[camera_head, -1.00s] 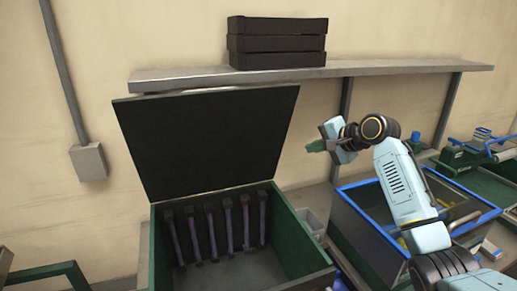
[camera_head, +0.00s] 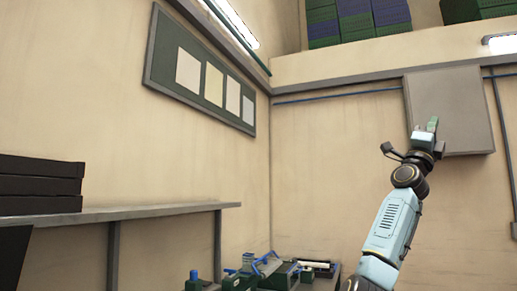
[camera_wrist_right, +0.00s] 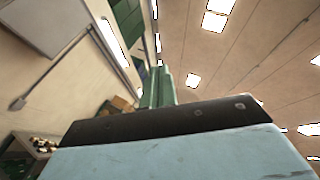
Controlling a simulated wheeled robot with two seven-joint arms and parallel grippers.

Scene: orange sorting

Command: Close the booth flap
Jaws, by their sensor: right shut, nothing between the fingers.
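The booth flap (camera_head: 12,262) shows only as a dark sliver at the lower left edge of the head view. It stands raised there, and the booth below it is out of frame. My right gripper (camera_head: 432,125) is held high at the right of the head view, well away from the flap, with its green fingers pointing up. It is shut and empty. The fingers also show in the right wrist view (camera_wrist_right: 160,88), pointing toward the ceiling lights. My left gripper is not in view.
A grey shelf (camera_head: 120,213) with stacked black trays (camera_head: 40,186) is at the left. A grey wall panel (camera_head: 450,108) lies behind my right gripper. Green and blue equipment (camera_head: 265,272) stands at the bottom centre. The air between is clear.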

